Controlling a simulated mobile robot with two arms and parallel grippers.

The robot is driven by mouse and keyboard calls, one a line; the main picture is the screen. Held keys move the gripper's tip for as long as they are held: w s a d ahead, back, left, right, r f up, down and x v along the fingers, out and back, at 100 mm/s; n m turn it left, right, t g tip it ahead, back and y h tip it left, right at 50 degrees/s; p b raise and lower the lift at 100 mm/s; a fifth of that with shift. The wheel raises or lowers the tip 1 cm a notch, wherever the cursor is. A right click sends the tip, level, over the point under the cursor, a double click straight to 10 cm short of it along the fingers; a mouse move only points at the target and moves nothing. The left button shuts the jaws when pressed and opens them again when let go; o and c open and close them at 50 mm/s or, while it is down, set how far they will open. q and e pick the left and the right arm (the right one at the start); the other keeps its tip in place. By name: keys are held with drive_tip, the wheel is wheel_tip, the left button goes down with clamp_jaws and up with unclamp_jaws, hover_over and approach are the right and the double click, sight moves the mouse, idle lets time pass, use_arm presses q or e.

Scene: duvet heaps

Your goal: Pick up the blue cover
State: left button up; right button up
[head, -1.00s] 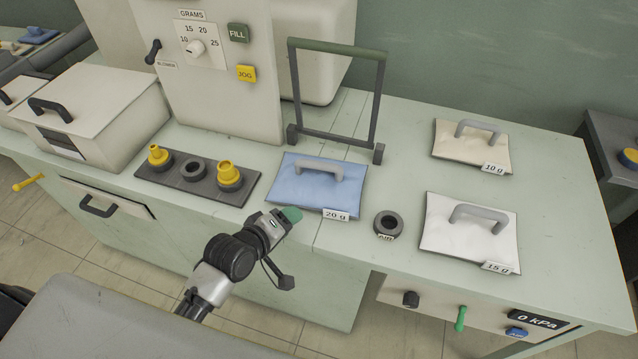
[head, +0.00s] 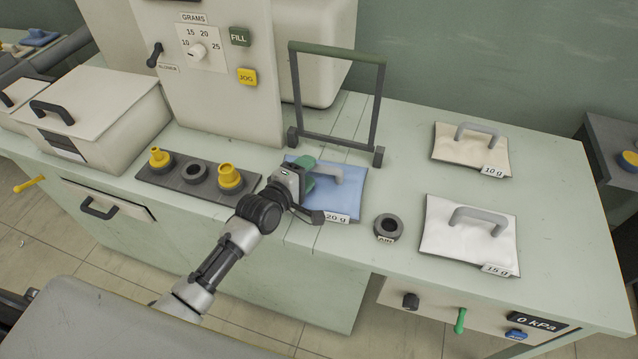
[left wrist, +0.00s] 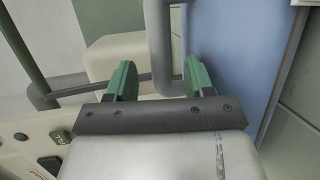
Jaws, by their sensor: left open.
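The blue cover (head: 345,200) lies flat on the pale green bench, with a grey handle (head: 328,171) on top and a "20 g" tag at its front edge. My left gripper (head: 307,182) is over the cover's left part, close to the handle, and hides some of the cover. In the left wrist view the green fingers (left wrist: 160,80) are apart. The grey handle (left wrist: 158,40) shows between them in the picture, with the blue cover (left wrist: 235,60) to the right. Whether the fingers touch the handle, I cannot tell. My right gripper is not in view.
A frame with a green top bar (head: 335,52) stands just behind the cover. A dark strip with yellow fittings (head: 195,174) is to the left. A grey ring (head: 388,226), a 10 g cover (head: 462,150) and a 15 g cover (head: 450,235) are to the right, with bare bench between.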

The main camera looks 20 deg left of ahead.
use_arm(q)
drive_tip(key=x, duration=0.2)
drive_tip(key=shift+w+f, duration=0.15)
drive_tip(key=shift+w, duration=0.2)
clamp_jaws()
